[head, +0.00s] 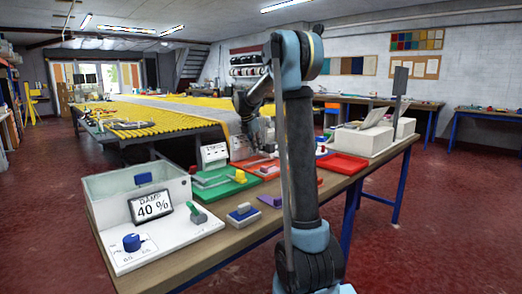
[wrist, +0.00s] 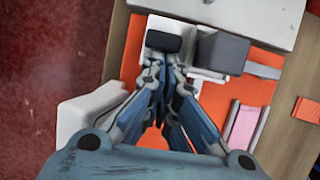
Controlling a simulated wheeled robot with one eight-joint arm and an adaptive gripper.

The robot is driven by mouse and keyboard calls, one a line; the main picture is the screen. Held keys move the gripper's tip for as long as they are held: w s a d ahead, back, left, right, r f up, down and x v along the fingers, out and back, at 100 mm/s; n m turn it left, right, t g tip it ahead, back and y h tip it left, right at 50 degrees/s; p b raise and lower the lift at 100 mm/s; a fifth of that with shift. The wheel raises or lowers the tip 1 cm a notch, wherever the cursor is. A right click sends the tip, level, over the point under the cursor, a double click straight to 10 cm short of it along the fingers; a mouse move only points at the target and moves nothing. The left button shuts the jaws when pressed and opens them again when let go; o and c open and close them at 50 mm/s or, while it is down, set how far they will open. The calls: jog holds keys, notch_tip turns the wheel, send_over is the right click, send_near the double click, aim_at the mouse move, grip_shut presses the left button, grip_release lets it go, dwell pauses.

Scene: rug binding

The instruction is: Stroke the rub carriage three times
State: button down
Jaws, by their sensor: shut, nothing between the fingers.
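In the wrist view, a white piece with a dark rounded top (wrist: 164,42), which looks like the rub carriage, stands on an orange base (wrist: 257,92). A dark grey block (wrist: 222,52) sits just right of it. My gripper (wrist: 163,72) is shut and empty, its fingertips just below the dark top in the picture. I cannot tell whether they touch it. In the head view, the orange-red unit (head: 258,167) is on the bench, partly hidden behind my arm.
A pink strip (wrist: 241,126) lies right of my gripper. In the head view, a white humidity box (head: 125,188) reading 40 % stands front left, a green tray (head: 222,187) beside it. A red tray (head: 342,163) and white machine (head: 362,138) are right of my arm.

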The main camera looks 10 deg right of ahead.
jog(key=shift+w+d, duration=0.15)
jog(key=shift+d, duration=0.05)
jog(key=shift+r, duration=0.1)
